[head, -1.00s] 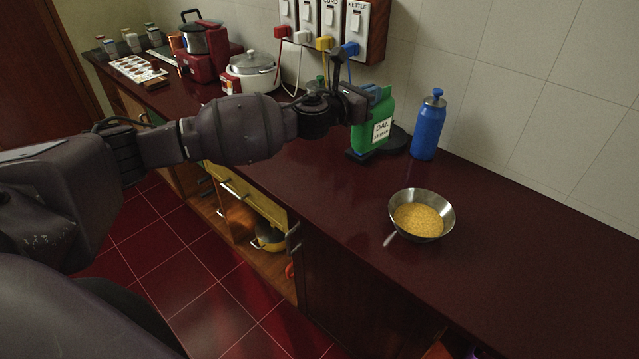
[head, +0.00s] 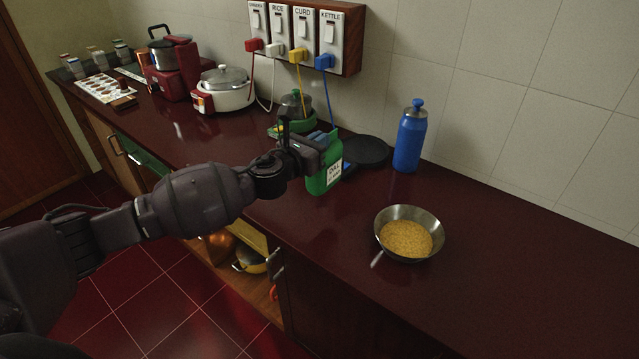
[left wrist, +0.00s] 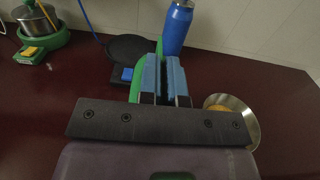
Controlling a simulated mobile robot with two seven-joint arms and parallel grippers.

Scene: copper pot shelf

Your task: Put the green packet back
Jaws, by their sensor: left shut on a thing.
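The green packet (head: 318,182), with a white label reading DAL, is held upright by my left gripper (head: 322,143). The gripper is shut on the packet's upper part, over the front half of the counter. In the left wrist view the blue-padded fingers (left wrist: 164,78) close together, and only a green edge of the packet (left wrist: 136,84) shows beside them. I cannot tell whether the packet's bottom touches the counter. My right gripper is in neither view.
A black round plate on a scale (head: 362,151) lies just behind the packet. A blue bottle (head: 409,140) stands right of it, and a steel bowl of yellow grains (head: 408,236) is nearer the front. A green-based kettle (head: 294,108) stands behind. The right counter is clear.

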